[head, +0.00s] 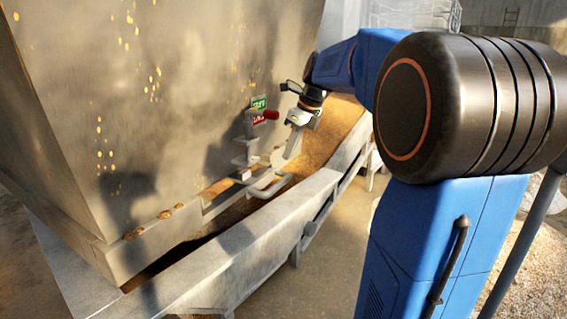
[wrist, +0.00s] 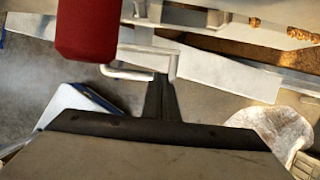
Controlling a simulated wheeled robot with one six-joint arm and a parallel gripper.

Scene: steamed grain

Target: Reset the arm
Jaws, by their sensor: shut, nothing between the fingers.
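My gripper (head: 291,153) is in the middle of the head view, above the grain-filled trough and in front of the metal hopper. Its fingers are together with nothing between them. In the wrist view the dark closed fingers (wrist: 160,84) point up the picture. A lever with a red handle (head: 266,115) sticks out from the hopper wall, just left of my gripper in the head view. The red handle (wrist: 88,28) also shows large at the top left of the wrist view. My gripper appears apart from it.
The large hopper (head: 150,110) fills the left. Green and red labels (head: 259,104) are on its wall by the lever. A pale metal handle bar (head: 272,187) is below my gripper. The trough's metal rim (head: 250,240) runs diagonally. Brown grain (head: 335,125) lies behind my gripper.

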